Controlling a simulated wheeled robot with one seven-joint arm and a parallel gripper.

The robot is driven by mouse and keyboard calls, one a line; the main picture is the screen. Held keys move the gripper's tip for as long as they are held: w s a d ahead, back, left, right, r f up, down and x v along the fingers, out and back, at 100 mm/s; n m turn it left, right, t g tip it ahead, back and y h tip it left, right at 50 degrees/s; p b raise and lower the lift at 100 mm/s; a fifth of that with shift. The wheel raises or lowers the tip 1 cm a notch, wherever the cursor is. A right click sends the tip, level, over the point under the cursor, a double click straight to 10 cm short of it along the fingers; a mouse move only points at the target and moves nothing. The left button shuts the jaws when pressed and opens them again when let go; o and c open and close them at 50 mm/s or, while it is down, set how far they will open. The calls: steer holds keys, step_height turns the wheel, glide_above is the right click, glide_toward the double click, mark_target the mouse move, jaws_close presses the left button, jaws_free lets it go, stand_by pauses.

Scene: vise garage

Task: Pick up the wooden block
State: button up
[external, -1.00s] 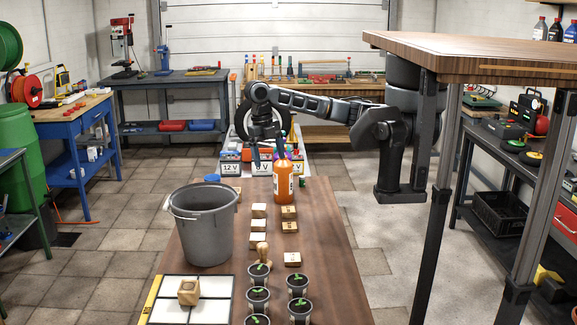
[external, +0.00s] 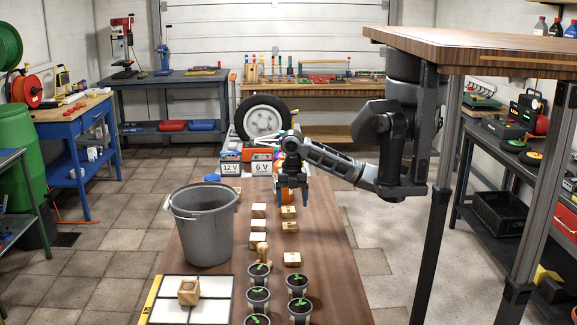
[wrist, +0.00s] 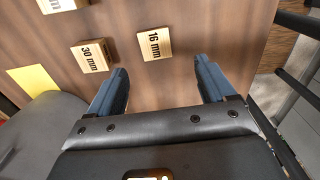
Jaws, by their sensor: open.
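Several small wooden blocks stand on the brown table (external: 335,270). In the external view they include a back left one (external: 259,210), a back right one (external: 289,212) and a front right one (external: 292,260). Another wooden block (external: 189,291) sits on the white panel at the front left. The wrist view shows a block marked 16 mm (wrist: 154,44) just beyond the fingertips, between their lines, and a block marked 30 mm (wrist: 93,56) to its left. My gripper (external: 293,201) is open and empty, pointing down above the table; its fingers also show in the wrist view (wrist: 160,68).
A grey bucket (external: 203,225) stands left of the blocks. Potted seedlings (external: 299,282) and a round-topped wooden piece (external: 262,250) stand at the front. A raised wooden tabletop (external: 480,55) is at the right.

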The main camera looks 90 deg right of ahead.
mark_target(290, 225)
steer(key=shift+f+b, duration=0.4)
steer(key=shift+f, duration=1.45)
steer(key=shift+w+f+p, duration=0.2)
steer(key=shift+f+p, duration=0.05)
steer(key=shift+f, duration=1.05)
steer(key=shift+w+f+p, duration=0.2)
steer(key=shift+f, duration=1.05)
steer(key=shift+c, duration=0.5)
steer(key=c, duration=1)
steer(key=shift+r, duration=0.1)
step_height(290, 225, up, 4)
steer(key=shift+r+b, duration=0.1)
steer(key=shift+b, duration=0.25)
steer(key=s+d+r, duration=0.2)
steer(key=s, duration=0.1)
steer(key=s+d+r, duration=0.1)
steer(key=s+r, duration=0.1)
steer(key=s, duration=0.1)
steer(key=s+d+r, duration=0.2)
steer(key=s, duration=0.2)
steer(key=shift+s+d+r+b, duration=0.1)
steer(key=shift+d+r+b, duration=0.25)
steer(key=shift+r, duration=0.05)
